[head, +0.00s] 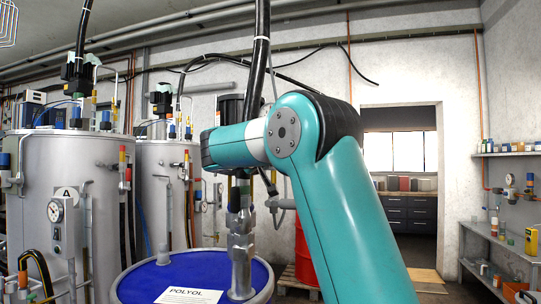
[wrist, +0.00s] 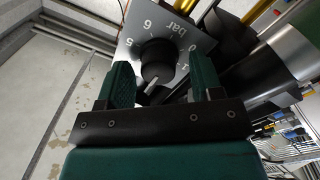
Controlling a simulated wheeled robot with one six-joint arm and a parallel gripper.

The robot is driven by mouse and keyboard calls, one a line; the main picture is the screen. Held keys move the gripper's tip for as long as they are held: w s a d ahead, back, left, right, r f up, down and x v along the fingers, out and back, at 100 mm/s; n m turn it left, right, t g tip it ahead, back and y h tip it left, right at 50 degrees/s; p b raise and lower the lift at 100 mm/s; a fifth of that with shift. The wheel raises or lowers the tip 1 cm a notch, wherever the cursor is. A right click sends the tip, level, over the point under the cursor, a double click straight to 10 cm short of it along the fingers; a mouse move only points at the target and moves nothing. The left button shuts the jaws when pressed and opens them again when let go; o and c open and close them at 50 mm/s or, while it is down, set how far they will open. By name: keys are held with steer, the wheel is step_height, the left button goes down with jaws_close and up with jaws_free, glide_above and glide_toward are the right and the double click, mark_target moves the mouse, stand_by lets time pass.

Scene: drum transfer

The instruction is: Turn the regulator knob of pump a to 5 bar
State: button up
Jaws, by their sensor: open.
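The regulator knob (wrist: 155,60) is a round black knob with a white pointer, on a grey dial plate (wrist: 205,40) marked in bar, in the wrist view. The pointer is turned toward the bottom of the picture; the numbers there are hidden. The 5 and 6 show at upper left, the 0 at right. My gripper (wrist: 161,75) is open, with one green finger on each side of the knob. I cannot tell whether either finger touches it. In the head view my arm's end hides the gripper and knob, and no label there clearly marks pump a.
A blue drum (head: 140,284) labelled POLYOL stands in front, with a metal pump tube (head: 240,250) rising from it. Two grey tanks (head: 105,200) with pipes and hoses stand at left. A red drum (head: 305,255) stands behind my arm. Shelves (head: 510,245) line the right wall.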

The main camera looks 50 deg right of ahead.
steer(key=c, duration=0.9)
steer(key=shift+f+b, duration=0.1)
steer(key=shift+b, duration=0.25)
steer(key=shift+s+d+m+y+b, duration=0.1)
steer(key=shift+m+y+b, duration=0.1)
steer(key=shift+m+b, duration=3.45)
steer(key=shift+s+m+y+b, duration=0.15)
steer(key=shift+m+b, duration=2.25)
steer(key=shift+m, duration=2.45)
steer(key=shift+w, duration=0.1)
